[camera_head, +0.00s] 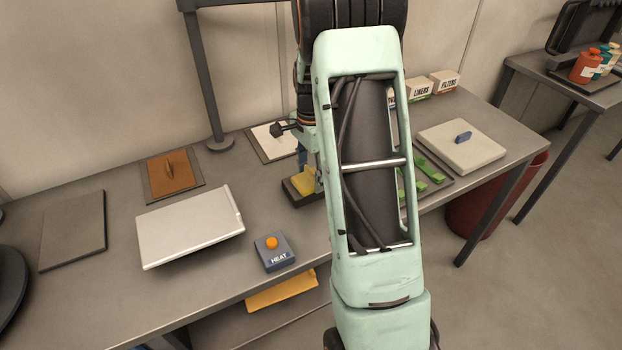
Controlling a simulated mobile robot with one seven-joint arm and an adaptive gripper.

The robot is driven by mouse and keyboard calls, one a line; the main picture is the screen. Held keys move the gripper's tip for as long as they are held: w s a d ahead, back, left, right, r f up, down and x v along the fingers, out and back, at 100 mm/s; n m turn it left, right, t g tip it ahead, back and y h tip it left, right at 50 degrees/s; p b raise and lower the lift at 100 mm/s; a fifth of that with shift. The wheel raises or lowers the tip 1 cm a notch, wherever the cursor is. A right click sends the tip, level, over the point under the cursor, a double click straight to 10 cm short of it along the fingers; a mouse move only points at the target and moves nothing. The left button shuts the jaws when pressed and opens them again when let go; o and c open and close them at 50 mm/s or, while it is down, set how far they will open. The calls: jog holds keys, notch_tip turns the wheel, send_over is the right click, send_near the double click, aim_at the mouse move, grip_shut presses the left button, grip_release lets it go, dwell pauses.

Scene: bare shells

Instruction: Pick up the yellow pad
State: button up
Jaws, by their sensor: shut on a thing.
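The yellow pad (303,181) is a small yellow block at the middle of the table, over a dark low base (290,194). Whether it touches that base cannot be told. My gripper (318,178) is beside the pad's right side and shut on it. My arm hides most of the gripper and the pad's right part.
The grey table (215,265) holds a white panel (190,226), a HEAT button box (272,251), a brown pad on a board (172,172) and green items (430,170). A dark post (205,85) rises behind. A pale slab (460,145) lies right.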

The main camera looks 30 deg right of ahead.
jog(key=shift+r, duration=0.1)
jog(key=shift+r, duration=0.65)
jog(key=s+a+r+b, duration=0.2)
jog(key=s+a+r, duration=0.5)
jog(key=s+r, duration=0.4)
jog(key=shift+s+a+r, duration=0.25)
jog(key=shift+s+a, duration=0.1)
jog(key=o, duration=0.4)
jog(key=shift+c, duration=0.2)
jog(key=c, duration=0.3)
